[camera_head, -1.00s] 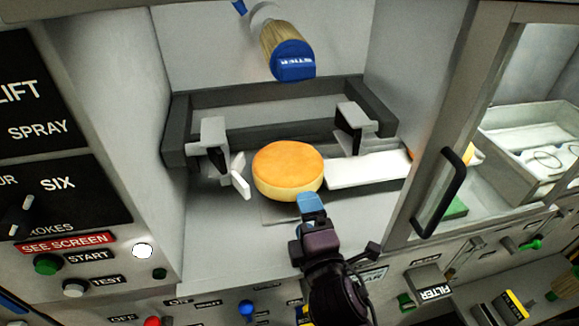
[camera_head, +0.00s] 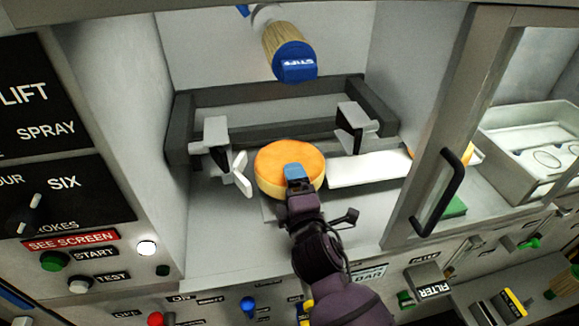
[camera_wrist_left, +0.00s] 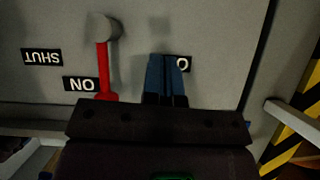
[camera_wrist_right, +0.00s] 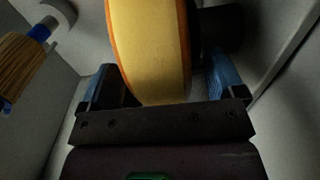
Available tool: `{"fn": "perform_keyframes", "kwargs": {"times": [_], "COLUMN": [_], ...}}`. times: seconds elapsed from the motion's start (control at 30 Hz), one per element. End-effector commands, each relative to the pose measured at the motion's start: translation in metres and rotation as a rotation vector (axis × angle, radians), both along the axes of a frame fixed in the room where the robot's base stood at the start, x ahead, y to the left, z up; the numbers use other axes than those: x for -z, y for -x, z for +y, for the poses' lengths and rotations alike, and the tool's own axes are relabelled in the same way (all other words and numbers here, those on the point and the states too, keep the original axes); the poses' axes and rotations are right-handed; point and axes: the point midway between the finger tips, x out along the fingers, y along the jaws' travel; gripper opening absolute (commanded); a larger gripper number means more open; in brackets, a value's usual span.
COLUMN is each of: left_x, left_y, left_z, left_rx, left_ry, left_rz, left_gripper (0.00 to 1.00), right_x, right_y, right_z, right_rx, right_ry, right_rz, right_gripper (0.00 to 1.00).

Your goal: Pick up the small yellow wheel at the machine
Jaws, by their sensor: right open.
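The small yellow wheel (camera_head: 273,160), with an orange top and paler yellow side, lies flat in the machine bay between two grey clamp brackets. In the head view my right gripper (camera_head: 295,174) is at its front edge, blue fingertip overlapping the wheel. In the right wrist view the wheel (camera_wrist_right: 150,45) stands between the open blue fingers of my right gripper (camera_wrist_right: 162,85); a gap shows at the right finger, and contact on the left is unclear. My left gripper (camera_wrist_left: 166,75) is shut and empty before a panel, seen only in the left wrist view.
A brush with a blue cap (camera_head: 296,66) hangs above the wheel. A white paddle (camera_head: 241,174) is close on its left, a white plate (camera_head: 367,168) on its right. A black door handle (camera_head: 438,193) stands further right. A red lever (camera_wrist_left: 103,75) is beside my left gripper.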

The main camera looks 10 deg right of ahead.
Motion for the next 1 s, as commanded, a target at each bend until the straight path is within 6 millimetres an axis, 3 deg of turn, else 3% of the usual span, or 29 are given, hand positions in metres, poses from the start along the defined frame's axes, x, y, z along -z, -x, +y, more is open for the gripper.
{"fn": "perform_keyframes", "kwargs": {"times": [0.07,0.63,1.0], "left_x": [0.001,0.003,-0.001], "left_y": [0.001,0.005,0.000], "left_z": [0.001,0.001,0.001], "left_rx": [0.000,-0.001,0.001], "left_ry": [-0.001,-0.002,-0.002], "left_rz": [0.003,0.010,0.002], "left_gripper": [0.00,0.00,0.00], "right_x": [0.000,0.000,-0.012], "right_y": [0.000,0.001,0.000], "right_z": [0.000,0.000,0.001], "right_rx": [0.000,0.000,-0.002], "right_ry": [0.000,0.000,-0.001], "right_rz": [0.000,0.000,-0.010], "right_gripper": [0.88,0.03,0.02]}}
